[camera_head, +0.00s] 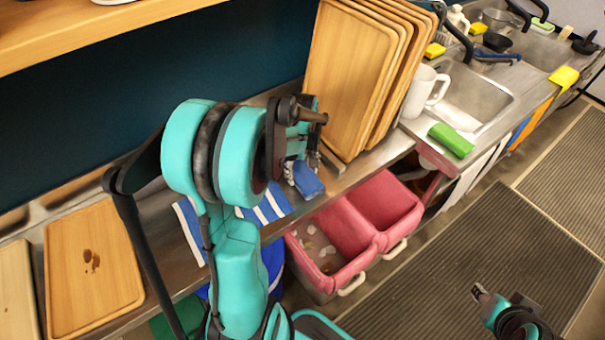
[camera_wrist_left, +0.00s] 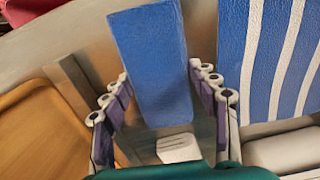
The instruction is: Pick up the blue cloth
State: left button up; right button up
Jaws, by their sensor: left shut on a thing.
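The blue cloth (camera_head: 308,181) is a plain blue, block-like piece at the tips of my left gripper (camera_head: 301,168), over the counter's front edge.
A blue-and-white striped towel (camera_wrist_left: 287,60) lies beside the blue cloth. Wooden trays (camera_head: 346,75) lean upright behind. A pink two-part bin (camera_head: 347,232) stands below the counter edge. A white mug (camera_head: 418,92), green cloth (camera_head: 451,140) and sink (camera_head: 475,95) are to the right.

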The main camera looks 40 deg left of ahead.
aim_at(303, 173)
pick_arm(q)
jog(key=shift+r, duration=0.55)
notch_tip(303, 173, up, 3)
jog(key=shift+p, duration=0.95)
jog(key=d+r+p, duration=0.3)
jog(key=d+r, duration=0.4)
jog(key=d, duration=0.4)
jog(key=shift+w+d, duration=0.15)
jog(key=shift+d, duration=0.2)
jog(key=shift+o, duration=0.8)
jog(key=shift+f, duration=0.1)
jog(key=shift+c, duration=0.2)
